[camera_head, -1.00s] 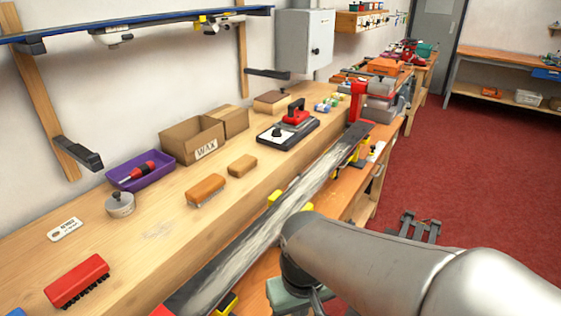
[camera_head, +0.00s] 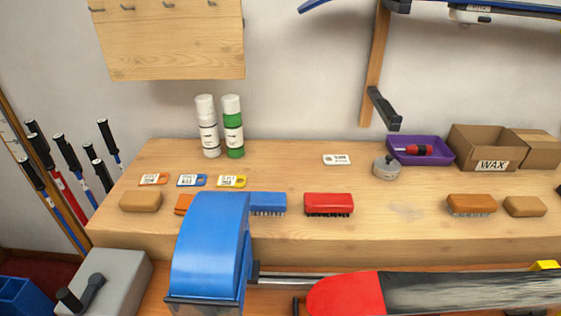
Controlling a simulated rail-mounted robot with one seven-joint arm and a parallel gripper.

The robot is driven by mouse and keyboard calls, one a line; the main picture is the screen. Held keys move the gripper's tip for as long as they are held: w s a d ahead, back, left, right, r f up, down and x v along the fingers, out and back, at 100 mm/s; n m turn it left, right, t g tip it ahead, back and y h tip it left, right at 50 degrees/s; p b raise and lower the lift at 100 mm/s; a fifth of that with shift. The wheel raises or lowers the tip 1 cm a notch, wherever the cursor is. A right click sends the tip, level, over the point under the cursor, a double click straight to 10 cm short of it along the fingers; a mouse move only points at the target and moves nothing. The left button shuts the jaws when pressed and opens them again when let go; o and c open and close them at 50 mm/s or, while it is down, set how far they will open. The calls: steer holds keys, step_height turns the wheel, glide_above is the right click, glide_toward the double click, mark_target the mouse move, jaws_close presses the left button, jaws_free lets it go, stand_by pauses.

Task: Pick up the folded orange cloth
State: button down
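A small orange piece (camera_head: 183,204) shows on the wooden bench top, between a tan block and a tall blue curved object. Most of it is hidden behind the blue object, so I cannot tell for sure that it is the folded orange cloth. My gripper is not in this view, so its state and its distance from the orange piece do not show.
The blue curved object (camera_head: 212,245) stands in front of the bench. A tan block (camera_head: 141,201), a blue brush (camera_head: 268,203) and a red brush (camera_head: 328,204) lie near the orange piece. Two bottles (camera_head: 232,128) stand behind. A red-tipped ski (camera_head: 345,296) runs along the front.

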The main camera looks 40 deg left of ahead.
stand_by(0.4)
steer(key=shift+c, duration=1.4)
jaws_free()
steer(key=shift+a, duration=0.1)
